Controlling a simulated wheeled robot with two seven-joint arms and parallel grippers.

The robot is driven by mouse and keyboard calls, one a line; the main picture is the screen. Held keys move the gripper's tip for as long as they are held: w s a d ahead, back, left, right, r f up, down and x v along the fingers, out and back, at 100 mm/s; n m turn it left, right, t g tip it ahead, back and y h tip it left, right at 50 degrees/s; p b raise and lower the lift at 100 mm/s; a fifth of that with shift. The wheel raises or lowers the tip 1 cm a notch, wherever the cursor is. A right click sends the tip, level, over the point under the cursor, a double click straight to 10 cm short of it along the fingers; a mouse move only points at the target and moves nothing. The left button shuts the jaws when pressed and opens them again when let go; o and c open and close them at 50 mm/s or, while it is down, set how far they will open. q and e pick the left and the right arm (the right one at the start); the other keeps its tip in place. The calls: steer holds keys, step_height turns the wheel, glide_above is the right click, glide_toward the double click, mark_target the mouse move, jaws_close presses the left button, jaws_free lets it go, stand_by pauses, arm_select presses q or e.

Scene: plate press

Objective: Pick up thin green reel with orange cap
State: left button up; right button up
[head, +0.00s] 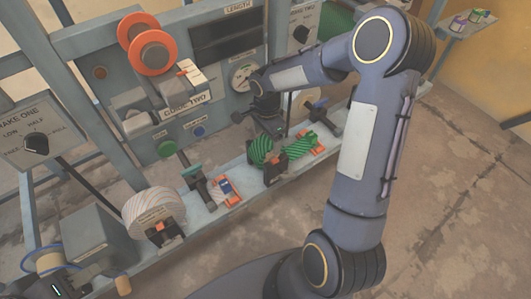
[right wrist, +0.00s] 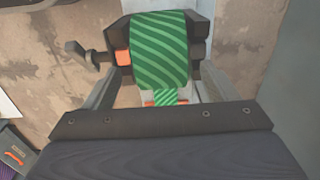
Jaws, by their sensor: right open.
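Two green striped reels sit in holders on the grey shelf (head: 222,203) in the head view. My right gripper (head: 260,124) is open, above the reels. Its fingers flank the wide reel in the wrist view; contact is unclear. My left gripper is not seen.
A white striped roll (head: 153,212) and small holders stand further left along the shelf. Red-orange reels (head: 153,53) and a gauge (head: 243,77) are on the back panel. The floor (head: 455,190) at the right is bare.

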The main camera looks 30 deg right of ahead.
mark_target(266, 141)
step_height(266, 141, down, 3)
steer(key=shift+w+a+f+b, duration=0.1)
steer(key=shift+f+b, duration=0.05)
steer(key=shift+b, duration=0.2)
steer(key=c, duration=1.4)
steer(key=shift+c, duration=0.4)
steer(key=shift+r, duration=0.2)
